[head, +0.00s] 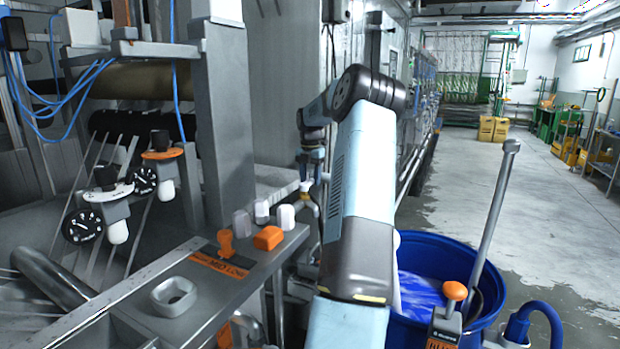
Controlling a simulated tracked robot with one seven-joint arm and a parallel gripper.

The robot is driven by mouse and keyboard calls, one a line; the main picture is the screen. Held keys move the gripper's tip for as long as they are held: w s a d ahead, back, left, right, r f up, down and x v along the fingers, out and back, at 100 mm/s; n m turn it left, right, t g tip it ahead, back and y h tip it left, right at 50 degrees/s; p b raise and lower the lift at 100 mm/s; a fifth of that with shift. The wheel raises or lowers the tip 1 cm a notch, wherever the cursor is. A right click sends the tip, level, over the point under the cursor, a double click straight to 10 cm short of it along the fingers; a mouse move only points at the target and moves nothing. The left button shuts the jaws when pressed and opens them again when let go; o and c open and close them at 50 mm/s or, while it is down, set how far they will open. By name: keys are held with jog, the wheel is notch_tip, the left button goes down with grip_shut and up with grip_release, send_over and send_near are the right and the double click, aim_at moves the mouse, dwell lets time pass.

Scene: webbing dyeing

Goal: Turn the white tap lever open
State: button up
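A small tap with a white lever (306,186) and a yellowish body (309,205) appears just beyond the grey machine ledge, left of my arm. My gripper (311,168) points down directly above the white lever, very close to it in the picture. At this size I cannot tell whether its fingers touch the lever, or whether they are open or shut. My own arm link hides the area to the right of the tap.
The grey ledge (205,285) carries white blocks (242,223), an orange block (268,238) and an orange lever (226,243). Gauges (83,226) hang at left. A blue barrel (490,284) with a long-handled tool (494,212) stands right of my arm. The floor at right is open.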

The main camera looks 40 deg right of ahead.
grip_shut()
dwell(0.3)
jog(key=shift+d, duration=0.1)
